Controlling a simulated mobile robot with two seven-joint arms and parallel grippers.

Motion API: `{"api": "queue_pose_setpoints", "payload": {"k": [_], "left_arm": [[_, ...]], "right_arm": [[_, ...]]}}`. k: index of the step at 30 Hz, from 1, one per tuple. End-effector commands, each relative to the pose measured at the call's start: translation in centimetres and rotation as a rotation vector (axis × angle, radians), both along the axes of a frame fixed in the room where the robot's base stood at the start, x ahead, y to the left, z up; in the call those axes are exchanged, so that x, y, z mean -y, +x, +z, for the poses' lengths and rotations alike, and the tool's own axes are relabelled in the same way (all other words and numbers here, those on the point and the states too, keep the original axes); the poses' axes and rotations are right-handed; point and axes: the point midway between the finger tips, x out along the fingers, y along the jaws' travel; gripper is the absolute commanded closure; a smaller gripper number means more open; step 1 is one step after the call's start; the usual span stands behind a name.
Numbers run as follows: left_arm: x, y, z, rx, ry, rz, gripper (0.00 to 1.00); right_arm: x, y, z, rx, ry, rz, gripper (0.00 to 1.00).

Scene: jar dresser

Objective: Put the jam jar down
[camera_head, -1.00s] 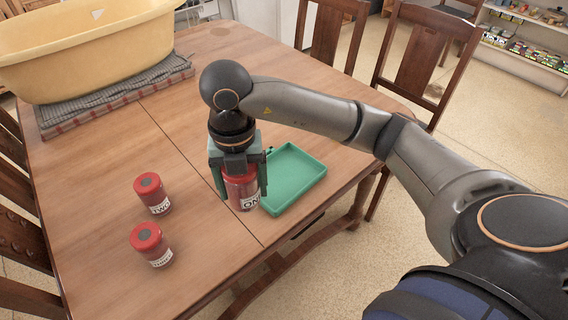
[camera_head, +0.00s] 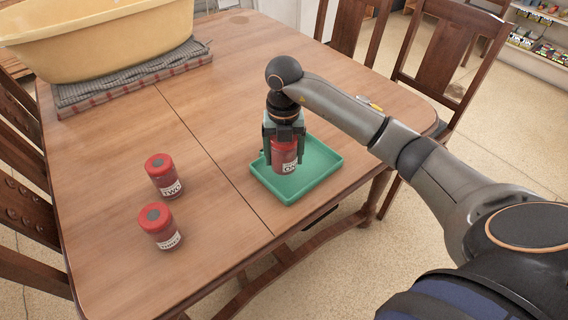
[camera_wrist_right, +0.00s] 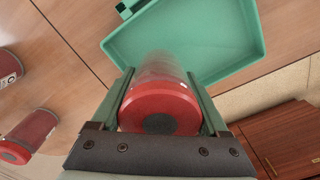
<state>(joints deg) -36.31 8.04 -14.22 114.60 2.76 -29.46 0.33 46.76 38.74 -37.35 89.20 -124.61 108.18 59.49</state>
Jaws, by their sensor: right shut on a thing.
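The jam jar (camera_head: 284,158), red with a white label reading ONE, is upright between the fingers of my right gripper (camera_head: 284,148). The gripper is shut on it from above. In the head view the jar appears over the left part of the green tray (camera_head: 326,176); I cannot tell whether its base touches the tray floor. In the right wrist view the jar's red lid (camera_wrist_right: 160,108) sits between the fingers, with the tray (camera_wrist_right: 225,35) beyond it. My left gripper is not in view.
Two similar red jars, labelled TWO (camera_head: 163,176) and apparently THREE (camera_head: 159,226), stand on the wooden table (camera_head: 120,130) to the left. A yellow tub (camera_head: 100,40) rests on a folded cloth (camera_head: 135,78) at the back left. Chairs surround the table.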

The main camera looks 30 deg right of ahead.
Motion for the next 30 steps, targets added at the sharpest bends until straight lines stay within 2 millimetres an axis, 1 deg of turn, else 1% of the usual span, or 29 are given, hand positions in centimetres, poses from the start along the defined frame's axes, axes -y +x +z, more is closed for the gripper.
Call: {"api": "queue_pose_setpoints", "payload": {"k": [3,6,13,17,18,23,24,30], "left_arm": [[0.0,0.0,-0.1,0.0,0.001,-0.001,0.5],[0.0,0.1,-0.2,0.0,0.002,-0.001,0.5],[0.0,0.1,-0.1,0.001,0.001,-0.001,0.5],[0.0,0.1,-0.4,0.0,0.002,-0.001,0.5],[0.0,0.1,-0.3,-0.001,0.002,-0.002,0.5],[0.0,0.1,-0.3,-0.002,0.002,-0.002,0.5],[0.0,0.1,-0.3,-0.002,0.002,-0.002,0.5],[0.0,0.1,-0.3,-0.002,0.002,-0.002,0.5]], "right_arm": [[0.0,-0.1,-2.0,-0.004,0.001,0.0,1.0],[0.0,0.0,-3.0,0.001,0.002,-0.001,1.0],[0.0,0.1,-3.0,0.003,0.001,0.0,1.0],[0.1,0.0,-3.4,0.001,0.0,0.0,1.0],[0.0,0.0,-3.4,0.0,0.0,0.0,0.2],[0.0,0.0,-3.4,0.0,0.0,0.0,0.02],[0.0,0.0,-3.4,0.0,0.0,0.0,0.0],[0.0,0.0,-3.3,-0.001,0.001,0.0,0.0]]}}
